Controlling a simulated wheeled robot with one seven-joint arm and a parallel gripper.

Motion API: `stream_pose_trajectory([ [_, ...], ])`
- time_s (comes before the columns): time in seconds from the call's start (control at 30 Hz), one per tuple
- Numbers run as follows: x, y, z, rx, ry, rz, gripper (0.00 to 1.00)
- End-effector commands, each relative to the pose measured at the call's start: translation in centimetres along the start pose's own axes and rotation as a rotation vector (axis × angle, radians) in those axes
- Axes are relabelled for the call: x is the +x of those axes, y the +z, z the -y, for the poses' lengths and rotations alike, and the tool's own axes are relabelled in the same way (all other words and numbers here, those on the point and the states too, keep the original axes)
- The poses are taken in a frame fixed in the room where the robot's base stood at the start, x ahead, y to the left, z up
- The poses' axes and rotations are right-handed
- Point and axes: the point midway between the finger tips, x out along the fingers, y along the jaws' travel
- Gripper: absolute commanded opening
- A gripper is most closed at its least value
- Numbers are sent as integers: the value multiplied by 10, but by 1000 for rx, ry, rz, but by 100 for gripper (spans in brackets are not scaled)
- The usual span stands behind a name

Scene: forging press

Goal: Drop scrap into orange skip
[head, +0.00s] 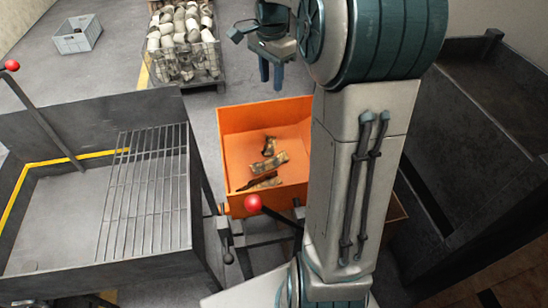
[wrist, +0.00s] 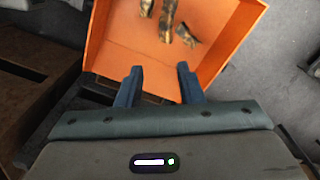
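The orange skip (head: 240,120) stands open on the floor in the middle of the head view, its right part hidden behind my arm. Three brownish, charred-looking scrap pieces (head: 270,163) lie inside it on its bottom. My gripper (head: 271,88) hangs with its fingers pointing down, near the far edge of the skip in the head view. In the wrist view the skip (wrist: 110,50) lies beyond the two blue fingers (wrist: 157,70), and the scrap (wrist: 167,20) shows at the top. The fingers are apart with nothing between them, so my gripper is open and empty.
A wire basket (head: 187,68) full of pale cylindrical parts stands behind the skip. A grey crate (head: 77,35) is at the back left. A dark metal bin with a grate (head: 150,190) fills the left. Red-knobbed levers (head: 254,203) rise nearby. A dark trough (head: 490,110) is at right.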

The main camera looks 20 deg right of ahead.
Motion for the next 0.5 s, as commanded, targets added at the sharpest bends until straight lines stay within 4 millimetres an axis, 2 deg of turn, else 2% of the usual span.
stream_pose_trajectory([
  [0.2, -53, 0, 1, -2, -4, -3, 34],
  [0.33, -77, 0, 1, -3, -4, -2, 34],
  [0.5, -96, 0, 1, -3, -2, -1, 34],
])
